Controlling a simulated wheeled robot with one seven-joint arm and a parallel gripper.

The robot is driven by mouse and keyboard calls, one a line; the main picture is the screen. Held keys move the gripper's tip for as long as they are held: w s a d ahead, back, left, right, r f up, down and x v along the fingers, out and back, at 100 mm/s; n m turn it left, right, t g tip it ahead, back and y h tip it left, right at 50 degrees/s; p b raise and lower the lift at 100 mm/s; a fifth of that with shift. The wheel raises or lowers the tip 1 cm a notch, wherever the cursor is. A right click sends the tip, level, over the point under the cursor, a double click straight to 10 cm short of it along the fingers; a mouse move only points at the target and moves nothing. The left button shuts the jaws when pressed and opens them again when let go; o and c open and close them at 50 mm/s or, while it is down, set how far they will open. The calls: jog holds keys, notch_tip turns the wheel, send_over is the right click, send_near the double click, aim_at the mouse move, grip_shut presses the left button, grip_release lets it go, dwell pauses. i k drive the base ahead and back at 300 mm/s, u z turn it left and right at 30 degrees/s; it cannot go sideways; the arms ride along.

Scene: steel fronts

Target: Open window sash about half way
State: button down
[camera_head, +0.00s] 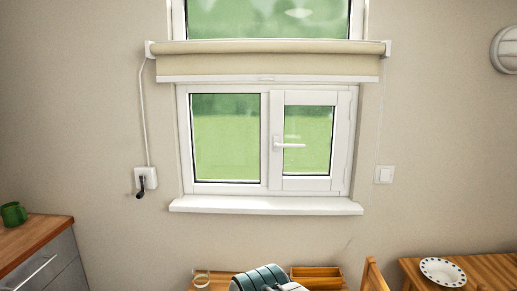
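The white window (225,188) is in the middle of the head view, above a white sill. Its right sash (308,184) has a white handle (290,145) on its left side, with the lever lying level and pointing right. The sash sits in or very near its frame; I cannot tell whether it is slightly ajar. The left pane (226,137) has no handle. My gripper cannot be made out in this view, and nothing is seen touching the handle.
A beige roller blind (265,63) hangs across the window above the sash. A crank box (146,178) is on the left wall and a switch (384,174) on the right. The sill (265,205) is bare. Below are a wooden tray (317,273) and a plate (442,271).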

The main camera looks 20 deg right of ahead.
aim_at(341, 102)
jog(key=z, duration=1)
jog(key=i, duration=1)
jog(key=z, duration=0.3)
